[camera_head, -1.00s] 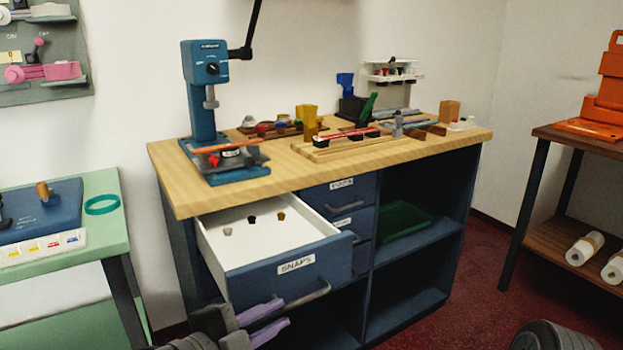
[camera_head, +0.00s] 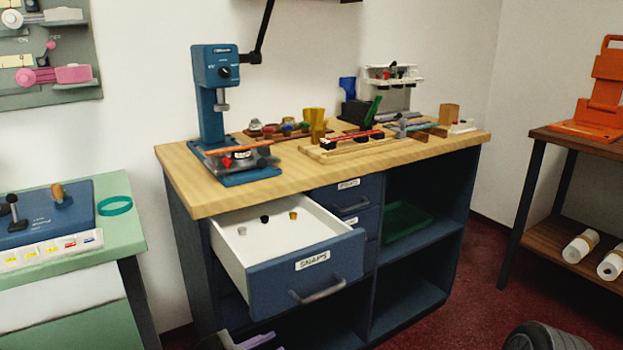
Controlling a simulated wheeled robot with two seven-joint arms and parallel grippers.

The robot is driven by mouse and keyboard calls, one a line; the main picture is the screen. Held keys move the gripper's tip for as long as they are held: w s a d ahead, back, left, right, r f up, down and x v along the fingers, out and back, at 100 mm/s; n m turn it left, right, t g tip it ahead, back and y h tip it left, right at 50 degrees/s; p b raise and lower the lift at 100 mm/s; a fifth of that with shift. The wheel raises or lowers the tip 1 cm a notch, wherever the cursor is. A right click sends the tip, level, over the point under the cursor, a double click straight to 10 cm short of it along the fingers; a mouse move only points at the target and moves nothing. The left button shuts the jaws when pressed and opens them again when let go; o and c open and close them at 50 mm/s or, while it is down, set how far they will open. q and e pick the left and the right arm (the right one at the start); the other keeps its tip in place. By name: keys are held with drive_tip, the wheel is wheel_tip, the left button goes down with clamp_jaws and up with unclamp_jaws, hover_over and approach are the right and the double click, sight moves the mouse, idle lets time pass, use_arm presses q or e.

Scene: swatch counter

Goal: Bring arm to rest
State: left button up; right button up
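My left gripper (camera_head: 262,341) shows only in part at the bottom edge, below the open drawer. Its lilac fingertips look a little apart with nothing between them, and it is clear of the drawer handle (camera_head: 318,291). The rest of that arm is out of the picture. The white-lined drawer (camera_head: 262,270) labelled SNAPS stands pulled out from the blue cabinet, with a few small snaps lying inside.
The wooden counter top (camera_head: 240,200) carries a blue press (camera_head: 213,105), trays and small parts. A green table (camera_head: 140,235) stands at left. A brown table (camera_head: 560,140) with an orange device (camera_head: 600,100) stands at right. Red floor lies open between cabinet and brown table.

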use_arm(q)
drive_tip(key=s+a+f+n+g+y, duration=0.1)
drive_tip(key=s+f+n+g+y, duration=0.3)
drive_tip(key=f, duration=0.8)
drive_tip(key=s+f+n+g+h, duration=0.1)
drive_tip(key=f+n, duration=0.5)
drive_tip(key=f, duration=0.7)
drive_tip(key=s+f+n+g+y, duration=0.1)
drive_tip(key=s+f+n+g, duration=0.5)
drive_tip(key=s+f, duration=0.85)
wheel_tip(320, 180, up, 30)
drive_tip(key=s+d+p, duration=0.1)
drive_tip(key=p, duration=2.8)
drive_tip(key=shift+s+d+f+t, duration=0.15)
drive_tip(key=shift+s+d+t, duration=0.15)
drive_tip(key=shift+s+d, duration=0.1)
use_arm(e)
wheel_tip(320, 180, up, 29)
drive_tip(key=s+a, duration=0.1)
drive_tip(key=shift+s+a, duration=0.4)
drive_tip(key=shift+f, duration=0.1)
